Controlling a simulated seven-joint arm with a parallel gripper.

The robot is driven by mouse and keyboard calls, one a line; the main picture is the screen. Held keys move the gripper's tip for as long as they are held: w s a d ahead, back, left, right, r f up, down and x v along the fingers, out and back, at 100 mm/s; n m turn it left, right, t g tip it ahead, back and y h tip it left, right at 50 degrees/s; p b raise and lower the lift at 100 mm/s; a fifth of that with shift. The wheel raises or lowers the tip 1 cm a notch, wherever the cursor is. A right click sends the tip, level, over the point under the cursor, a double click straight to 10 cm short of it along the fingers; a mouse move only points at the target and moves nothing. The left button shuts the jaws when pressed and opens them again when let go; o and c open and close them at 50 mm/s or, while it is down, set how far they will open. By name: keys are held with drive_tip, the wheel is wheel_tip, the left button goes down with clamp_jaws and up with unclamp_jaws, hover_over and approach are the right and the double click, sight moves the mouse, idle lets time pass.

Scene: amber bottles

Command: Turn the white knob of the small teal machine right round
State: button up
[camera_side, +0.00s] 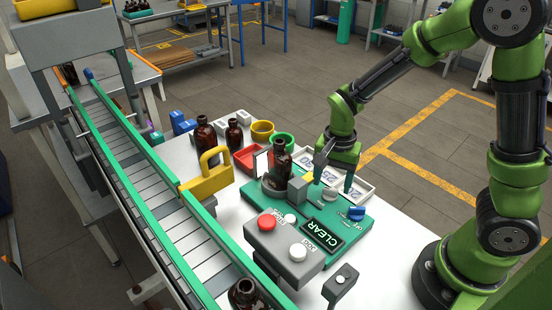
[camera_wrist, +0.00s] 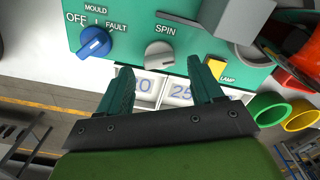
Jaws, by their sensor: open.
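The small teal machine (camera_side: 345,238) stands on the white table, with a lit CLEAR display. Its pale knob marked SPIN (camera_wrist: 158,53) is on the top face; it also shows small in the side view (camera_side: 331,194). My gripper (camera_side: 332,186) is over the machine's right rear edge, fingers pointing down. In the wrist view my gripper (camera_wrist: 160,67) is open and empty, with its fingertips either side of the knob's near edge. I cannot tell whether they touch it. A blue knob (camera_wrist: 95,42) marked OFF and FAULT is left of the SPIN knob.
An amber bottle (camera_side: 279,160) stands on the machine near a grey block (camera_side: 298,190). A yellow lamp button (camera_wrist: 216,67) is close to one finger. A grey box with red and white buttons (camera_side: 283,250) is in front. The conveyor (camera_side: 170,200) runs along the left.

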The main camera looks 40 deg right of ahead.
wheel_tip(320, 180, up, 15)
drive_tip(key=shift+r, duration=0.2)
idle(0.3)
drive_tip(key=s+a+r+n+t+y, duration=0.2)
drive_tip(key=s+r+n+t, duration=0.2)
drive_tip(key=s+n+t, duration=0.3)
drive_tip(key=shift+s+n, duration=1.05)
drive_tip(key=shift+n, duration=0.05)
